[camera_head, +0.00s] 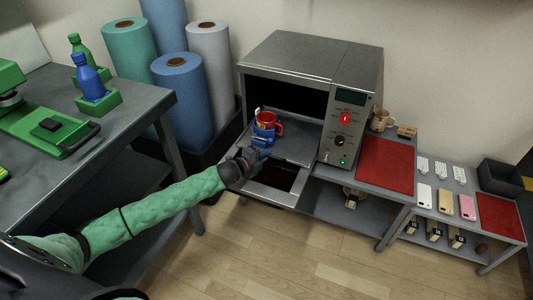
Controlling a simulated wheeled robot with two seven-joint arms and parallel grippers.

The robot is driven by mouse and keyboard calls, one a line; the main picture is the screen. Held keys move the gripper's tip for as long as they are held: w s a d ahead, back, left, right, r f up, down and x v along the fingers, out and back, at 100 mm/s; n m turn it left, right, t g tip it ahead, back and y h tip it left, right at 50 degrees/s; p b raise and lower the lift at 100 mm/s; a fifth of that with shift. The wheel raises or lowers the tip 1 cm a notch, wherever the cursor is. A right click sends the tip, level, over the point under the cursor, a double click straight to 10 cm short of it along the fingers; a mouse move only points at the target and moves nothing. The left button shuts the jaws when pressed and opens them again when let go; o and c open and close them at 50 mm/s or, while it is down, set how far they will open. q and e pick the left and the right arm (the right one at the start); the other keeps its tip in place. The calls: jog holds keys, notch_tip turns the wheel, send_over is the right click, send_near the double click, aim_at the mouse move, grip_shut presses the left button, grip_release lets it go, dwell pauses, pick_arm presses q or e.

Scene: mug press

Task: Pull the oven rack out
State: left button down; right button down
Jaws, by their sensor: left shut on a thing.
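The grey oven (310,60) stands on a bench with its front open and its door (272,194) folded down. The oven rack (295,147) is a flat grey plate that extends out of the opening over the door. A red mug (268,120) stands upright on it, with a blue piece around its lower part. My left gripper (258,152) is at the rack's front edge, below the mug, and is shut on the rack; its fingertips are small and partly hidden. My right gripper is not in view.
A control panel (346,128) with a red knob is on the oven's right. A red mat (386,164) and a brown mug (381,120) lie to the right. Large rolls (183,98) stand behind left, near a table with bottles (91,84). The floor in front is clear.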

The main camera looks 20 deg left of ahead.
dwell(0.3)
pick_arm(q)
jog(key=c, duration=1.5)
grip_release()
jog(key=shift+s+a, duration=0.1)
